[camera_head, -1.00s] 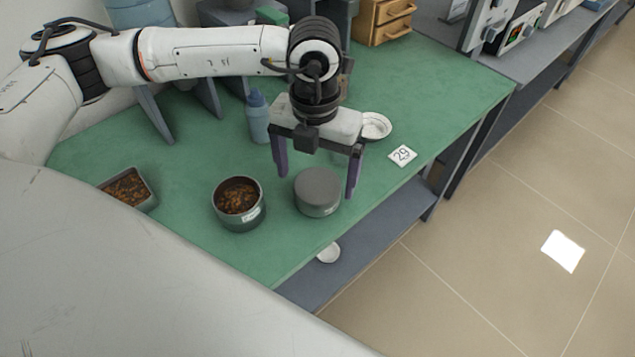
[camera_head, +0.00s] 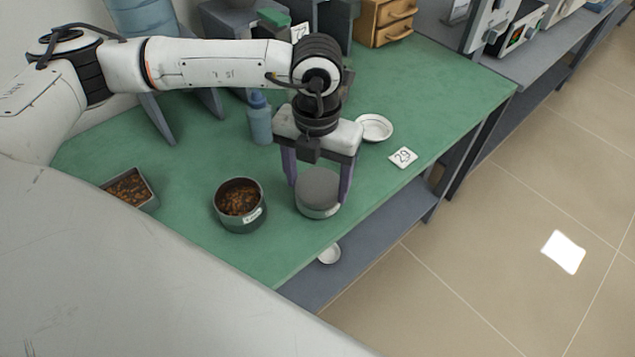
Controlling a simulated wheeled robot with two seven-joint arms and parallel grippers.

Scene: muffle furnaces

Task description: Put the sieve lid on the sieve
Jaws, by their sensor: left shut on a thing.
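The sieve (camera_head: 241,219) is a round grey pot with a white label, standing open on the green bench with brown granular material inside. The sieve lid (camera_head: 318,188) is a round, flat-topped grey piece to the right of the sieve and apart from it, near the bench's front edge. My left gripper (camera_head: 317,190) points down over the lid, with its two dark purple fingers at opposite sides of it, shut on it. A paler band shows at the lid's lower edge; I cannot tell whether the lid is clear of the bench. My right gripper is out of view.
A grey tray of brown material (camera_head: 131,190) lies left of the sieve. A blue bottle (camera_head: 259,121) stands behind. A white dish (camera_head: 375,128) and a card marked 29 (camera_head: 403,157) lie to the right. The bench between sieve and lid is clear.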

